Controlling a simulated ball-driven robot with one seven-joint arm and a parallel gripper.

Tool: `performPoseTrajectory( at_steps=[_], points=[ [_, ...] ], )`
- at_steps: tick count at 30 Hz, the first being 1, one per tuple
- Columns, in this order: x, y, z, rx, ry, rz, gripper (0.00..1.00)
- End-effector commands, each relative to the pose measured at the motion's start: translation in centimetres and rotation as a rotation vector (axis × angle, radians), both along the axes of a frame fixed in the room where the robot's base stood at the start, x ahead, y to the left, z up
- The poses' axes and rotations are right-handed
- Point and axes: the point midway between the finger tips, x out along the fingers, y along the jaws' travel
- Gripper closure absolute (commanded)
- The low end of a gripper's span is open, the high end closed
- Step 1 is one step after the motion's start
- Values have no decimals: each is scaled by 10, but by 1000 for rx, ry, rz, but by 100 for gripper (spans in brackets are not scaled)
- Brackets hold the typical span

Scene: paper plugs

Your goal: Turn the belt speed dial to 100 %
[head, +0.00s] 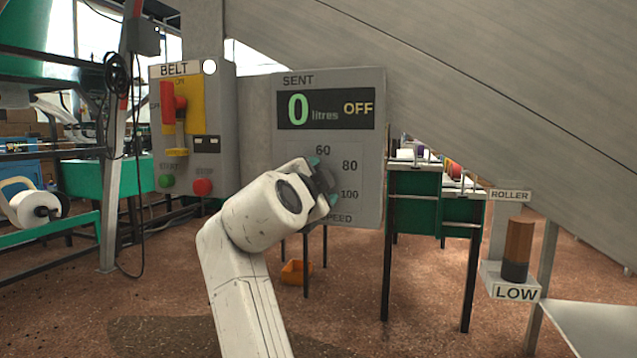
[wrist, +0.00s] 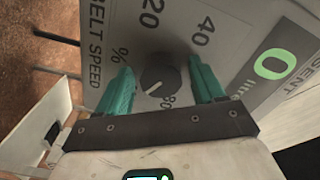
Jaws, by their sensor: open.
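The belt speed dial (wrist: 160,76) is a dark round knob on the grey control panel (head: 359,140). In the wrist view it sits between the two teal fingers of my gripper (wrist: 160,68), which are open with one on each side. Gaps show between knob and fingers there. A pale mark shows on the knob's lower left in that view. The number it points at is hidden by my gripper. In the head view my gripper (head: 324,180) covers most of the dial; 60, 80 and 100 show around it. The display (head: 326,108) reads 0 litres, OFF.
A BELT box (head: 222,130) with a red-handled switch and green and red buttons stands left of the panel. A ROLLER lever (head: 519,243) marked LOW is at the right. A sloping metal chute (head: 480,95) is above right. An orange object (head: 296,272) lies below.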

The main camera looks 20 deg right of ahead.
Motion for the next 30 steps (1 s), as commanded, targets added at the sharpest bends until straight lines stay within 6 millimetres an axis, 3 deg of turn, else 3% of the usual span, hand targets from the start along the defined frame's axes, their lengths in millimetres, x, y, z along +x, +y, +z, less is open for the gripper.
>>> performPoseTrajectory(
  at_steps=[8, 21, 30],
  points=[
    [-6, 6, 2, -2, -1, 0, 32],
    [-69, 50, 2, -1, 0, 1, 32],
    [-87, 63, 0, -1, 1, -1, 32]
  ],
)
